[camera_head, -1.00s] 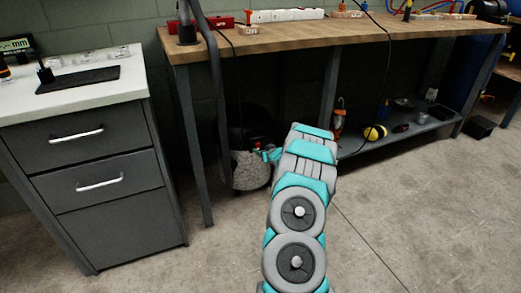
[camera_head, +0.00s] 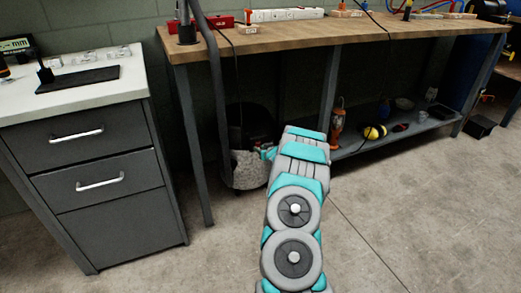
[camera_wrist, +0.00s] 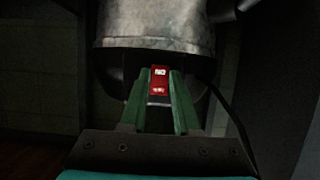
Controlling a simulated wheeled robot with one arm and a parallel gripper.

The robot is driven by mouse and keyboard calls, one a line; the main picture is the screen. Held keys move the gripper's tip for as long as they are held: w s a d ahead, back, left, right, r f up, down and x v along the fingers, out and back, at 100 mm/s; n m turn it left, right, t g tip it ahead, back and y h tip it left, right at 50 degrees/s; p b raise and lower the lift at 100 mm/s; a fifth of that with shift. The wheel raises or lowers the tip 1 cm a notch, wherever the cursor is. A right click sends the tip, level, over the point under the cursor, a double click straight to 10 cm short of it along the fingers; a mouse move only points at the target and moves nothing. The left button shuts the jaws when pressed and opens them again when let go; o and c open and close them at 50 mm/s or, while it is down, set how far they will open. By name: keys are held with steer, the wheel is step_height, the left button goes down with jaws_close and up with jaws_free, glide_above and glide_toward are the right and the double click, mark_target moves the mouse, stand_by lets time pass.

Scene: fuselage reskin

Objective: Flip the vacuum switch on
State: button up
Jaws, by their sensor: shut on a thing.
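The vacuum (camera_head: 250,170) stands on the floor under the wooden bench, with a dark upper part and a pale speckled lower part. In the wrist view its grey metal body (camera_wrist: 155,22) fills the top middle. The red vacuum switch (camera_wrist: 158,80), with white marks, sits just below that body. My gripper (camera_wrist: 160,88) has its two green fingers on either side of the switch and is shut on it. In the head view my gripper (camera_head: 268,153) is at the vacuum's right side, small and partly hidden by my arm.
The wooden bench (camera_head: 300,38) has legs on both sides of the vacuum. A grey drawer cabinet (camera_head: 100,170) stands to the left. A low shelf (camera_head: 400,134) with an orange item and several small things is at the right. The front floor is clear.

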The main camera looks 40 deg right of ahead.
jaws_close()
steer(key=t+b, duration=0.1)
steer(key=b, duration=0.1)
steer(key=t+b, duration=0.2)
steer(key=shift+f+h, duration=0.3)
steer(key=shift+f, duration=0.05)
steer(key=o, duration=0.7)
jaws_free()
steer(key=shift+o, duration=0.2)
